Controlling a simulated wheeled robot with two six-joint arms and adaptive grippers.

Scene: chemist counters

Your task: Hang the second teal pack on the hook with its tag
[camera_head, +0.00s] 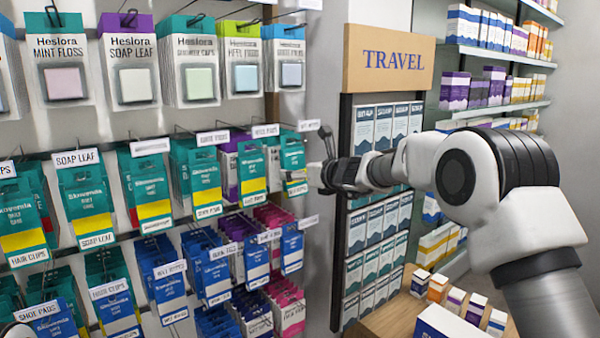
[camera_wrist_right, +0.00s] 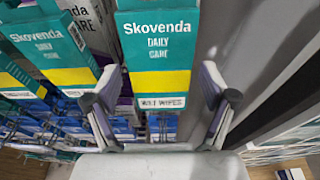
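A teal pack with a yellow band (camera_head: 292,160) is at the right end of the upper teal row, just below and behind a white hook tag (camera_head: 308,125). Its lower label reads WET WIPES in the right wrist view (camera_wrist_right: 158,50). My right gripper (camera_head: 312,178) is at the pack's lower right in the head view. In the right wrist view its fingers (camera_wrist_right: 158,72) are spread, one on each side of the pack's lower part, with small gaps showing. The pack's top and the hook's contact with it are not clear. My left gripper is not clearly visible.
Other teal packs (camera_head: 250,165) hang close to the left, with blue packs (camera_head: 291,248) below. A grey post and the TRAVEL display (camera_head: 392,62) stand close on the right. Small boxes (camera_head: 455,300) stand on a wooden counter at lower right.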

